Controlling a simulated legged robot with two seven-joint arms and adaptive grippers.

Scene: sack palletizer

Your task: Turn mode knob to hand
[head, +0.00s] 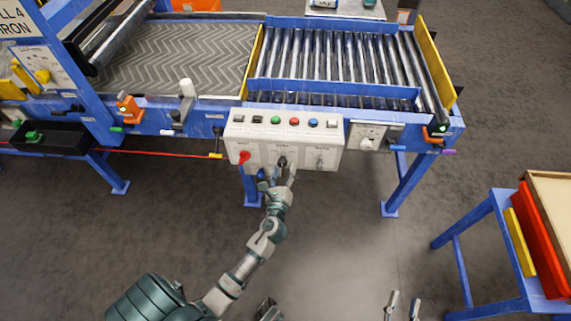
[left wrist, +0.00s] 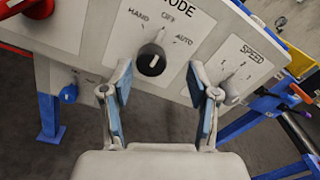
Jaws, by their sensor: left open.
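The mode knob (left wrist: 152,61) is a round black knob on the white panel below the word MODE, with HAND to its left, OFF above and AUTO to its right. My left gripper (head: 278,176) is open at the front of the box. In the left wrist view its two blue-padded fingers (left wrist: 160,82) stand apart, with the knob between and beyond their tips. My right gripper (head: 403,306) is low in the head view, its fingers apart.
The white control box (head: 330,148) also carries a red knob (head: 244,157) at left, a speed knob (left wrist: 230,96) at right and a row of buttons above. A blue-framed roller conveyor (head: 330,60) stands behind. A blue stand (head: 490,240) is at right. Floor in front is mostly clear.

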